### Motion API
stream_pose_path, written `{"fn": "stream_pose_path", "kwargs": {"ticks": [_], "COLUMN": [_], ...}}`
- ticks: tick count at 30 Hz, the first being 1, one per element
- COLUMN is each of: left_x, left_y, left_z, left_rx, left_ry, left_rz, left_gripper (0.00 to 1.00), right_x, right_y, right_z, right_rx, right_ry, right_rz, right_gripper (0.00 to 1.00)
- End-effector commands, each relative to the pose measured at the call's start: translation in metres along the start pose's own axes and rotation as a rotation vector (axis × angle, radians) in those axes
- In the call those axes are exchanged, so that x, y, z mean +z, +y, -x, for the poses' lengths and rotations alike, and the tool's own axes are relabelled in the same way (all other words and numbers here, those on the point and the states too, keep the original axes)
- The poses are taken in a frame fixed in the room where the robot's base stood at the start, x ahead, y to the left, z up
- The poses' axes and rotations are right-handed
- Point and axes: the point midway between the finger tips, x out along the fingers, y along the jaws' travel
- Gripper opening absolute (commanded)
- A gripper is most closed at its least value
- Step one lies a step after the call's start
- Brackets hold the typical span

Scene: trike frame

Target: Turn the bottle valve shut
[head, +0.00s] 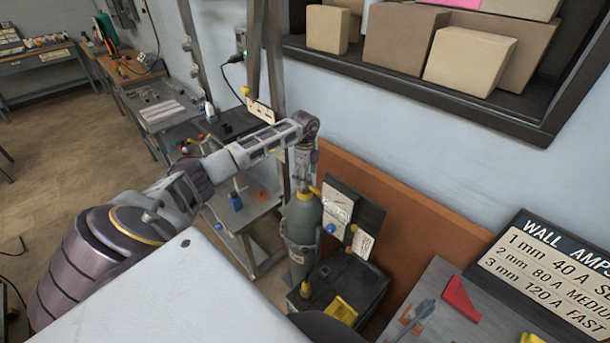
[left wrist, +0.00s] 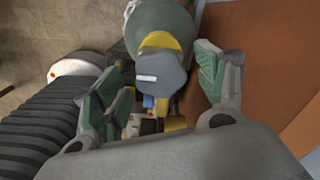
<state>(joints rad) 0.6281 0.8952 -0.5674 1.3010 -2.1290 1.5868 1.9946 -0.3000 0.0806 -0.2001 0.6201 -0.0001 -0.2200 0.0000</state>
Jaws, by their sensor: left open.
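The gas bottle (head: 302,222) is grey-green and stands upright beside a dark cabinet in the head view. In the left wrist view the bottle (left wrist: 165,14) is at the top, with a yellow neck part and a grey valve knob (left wrist: 158,76) in front of it. My left gripper (head: 303,182) points down over the bottle's top. In the left wrist view my left gripper (left wrist: 162,62) is open, its green-padded fingers on either side of the knob, with visible gaps. In the head view the gripper hides most of the valve. My right gripper is not in view.
The dark cabinet (head: 343,285) holds a yellow item, with a gauge panel (head: 338,208) behind the bottle. An orange-brown board (head: 405,222) leans on the wall at right. A metal cart (head: 243,212) stands left of the bottle. A grey bench (head: 440,285) is at front right.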

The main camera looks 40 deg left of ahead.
Motion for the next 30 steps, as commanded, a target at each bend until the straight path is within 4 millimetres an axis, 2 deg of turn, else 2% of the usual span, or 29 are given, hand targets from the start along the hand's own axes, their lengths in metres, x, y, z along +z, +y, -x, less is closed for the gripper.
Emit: {"fn": "stream_pose_path", "kwargs": {"ticks": [4, 5, 15, 30], "left_x": [-0.0001, -0.0001, -0.0001, 0.0004], "left_y": [0.0, 0.0, -0.0001, -0.0007], "left_z": [-0.0001, 0.0, 0.0003, 0.0007], "left_rx": [0.0, 0.0, -0.001, -0.002], "left_ry": [0.0, 0.0, 0.0, 0.0], "left_rz": [0.0, 0.0, 0.0, -0.088], "left_gripper": [0.72, 0.7, 0.26, 0.26], "right_x": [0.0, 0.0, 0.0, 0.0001], "right_y": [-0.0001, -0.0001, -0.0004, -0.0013], "right_z": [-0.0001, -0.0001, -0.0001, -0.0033], "right_rx": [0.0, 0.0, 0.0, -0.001], "right_ry": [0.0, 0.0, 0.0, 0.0], "right_rz": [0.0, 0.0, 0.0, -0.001], "right_gripper": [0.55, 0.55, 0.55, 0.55]}}
